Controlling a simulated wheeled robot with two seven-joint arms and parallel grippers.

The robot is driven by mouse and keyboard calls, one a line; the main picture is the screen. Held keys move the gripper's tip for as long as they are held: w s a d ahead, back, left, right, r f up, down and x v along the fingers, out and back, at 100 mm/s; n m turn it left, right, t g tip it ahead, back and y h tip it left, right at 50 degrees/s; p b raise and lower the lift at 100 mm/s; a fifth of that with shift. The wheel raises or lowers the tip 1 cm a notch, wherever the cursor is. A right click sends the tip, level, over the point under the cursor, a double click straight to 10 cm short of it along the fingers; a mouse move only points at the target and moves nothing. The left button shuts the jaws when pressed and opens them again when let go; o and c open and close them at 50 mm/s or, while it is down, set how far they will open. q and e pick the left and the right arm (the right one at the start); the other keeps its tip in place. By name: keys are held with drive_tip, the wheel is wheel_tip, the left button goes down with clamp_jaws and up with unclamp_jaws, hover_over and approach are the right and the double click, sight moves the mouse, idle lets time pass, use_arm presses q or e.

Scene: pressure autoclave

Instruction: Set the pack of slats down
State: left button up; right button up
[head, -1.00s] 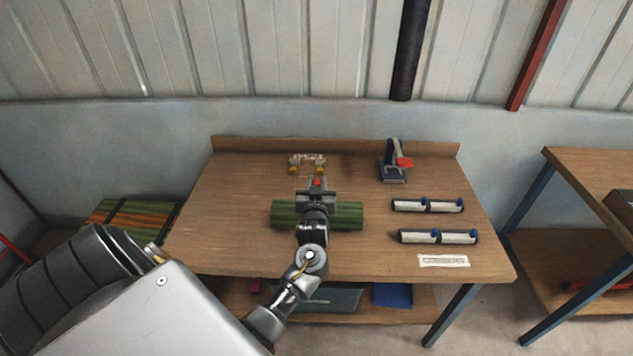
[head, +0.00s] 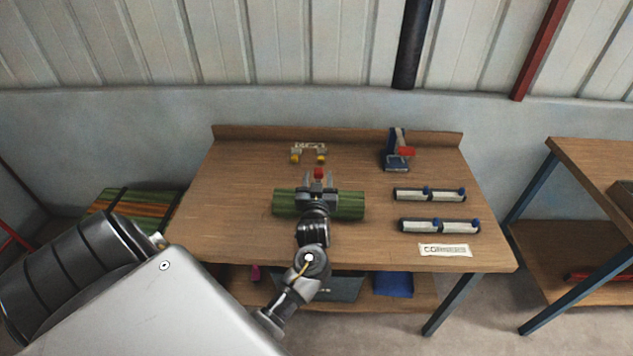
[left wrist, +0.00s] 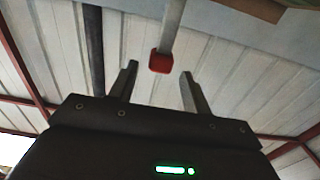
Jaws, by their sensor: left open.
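The pack of slats (head: 350,205), a long green bundle, lies crosswise on the wooden workbench. My left gripper (head: 318,180) is over the middle of the pack and hides that part from the head view. Its two fingers point toward the back of the bench and stand apart, open. In the left wrist view the open fingers (left wrist: 158,88) have no slats between them, and the pack is not seen there. A red block (left wrist: 161,61) on a grey rod shows beyond the fingertips. My right gripper is in neither view.
Behind the gripper lie small yellow-and-grey parts (head: 309,152). A blue-and-red device (head: 397,152) stands at the back right. A strapped green-and-orange stack (head: 128,213) is left of the workbench (head: 225,240).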

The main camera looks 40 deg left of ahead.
use_arm(q)
drive_tip(key=b+v, duration=0.1)
drive_tip(key=v, duration=0.7)
drive_tip(key=shift+s+d, duration=0.15)
